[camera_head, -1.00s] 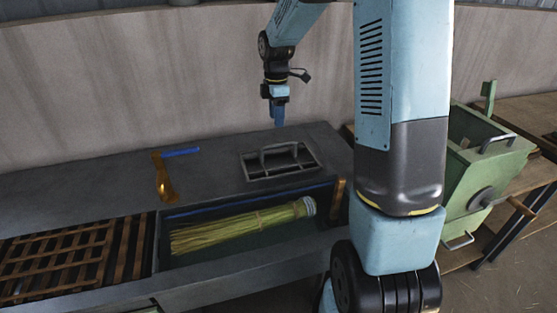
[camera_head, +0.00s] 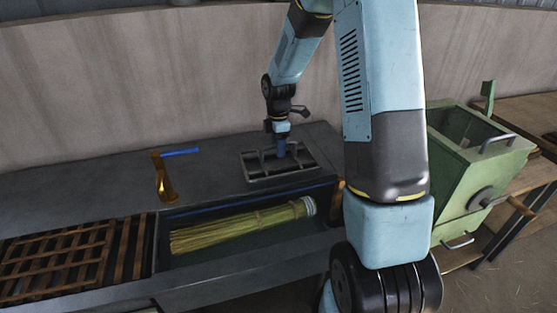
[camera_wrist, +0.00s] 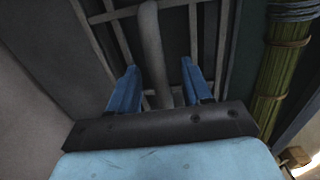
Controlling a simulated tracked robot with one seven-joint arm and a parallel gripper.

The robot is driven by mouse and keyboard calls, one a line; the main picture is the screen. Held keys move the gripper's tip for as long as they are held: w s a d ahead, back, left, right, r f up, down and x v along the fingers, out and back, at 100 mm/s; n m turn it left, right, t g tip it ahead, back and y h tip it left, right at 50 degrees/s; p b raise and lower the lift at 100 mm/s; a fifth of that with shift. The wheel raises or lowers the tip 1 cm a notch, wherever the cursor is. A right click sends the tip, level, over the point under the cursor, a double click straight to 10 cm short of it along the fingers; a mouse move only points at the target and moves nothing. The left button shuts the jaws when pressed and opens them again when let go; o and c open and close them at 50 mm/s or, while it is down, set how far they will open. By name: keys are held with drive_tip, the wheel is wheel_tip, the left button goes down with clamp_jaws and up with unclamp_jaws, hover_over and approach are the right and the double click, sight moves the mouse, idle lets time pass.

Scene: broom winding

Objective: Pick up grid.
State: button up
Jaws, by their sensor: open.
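The grid (camera_head: 258,172) is a grey metal frame with bars and a raised handle, lying on the dark bench top behind the trough. In the wrist view the grid's handle (camera_wrist: 150,45) runs between the two blue fingers of my gripper (camera_wrist: 160,88). My gripper (camera_head: 281,150) is open, pointing down at the grid, with one finger on each side of the handle. I cannot tell whether the fingers touch the handle. In the head view the gripper hides part of the handle.
A straw broom (camera_head: 240,228) lies in the trough in front of the grid, and beside it in the wrist view (camera_wrist: 278,75). A wooden lattice (camera_head: 60,262) is at left. A green machine (camera_head: 465,165) stands right.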

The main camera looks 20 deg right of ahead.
drive_tip(key=shift+f, duration=0.1)
clamp_jaws()
idle(0.4)
drive_tip(key=shift+d, duration=0.1)
idle(0.9)
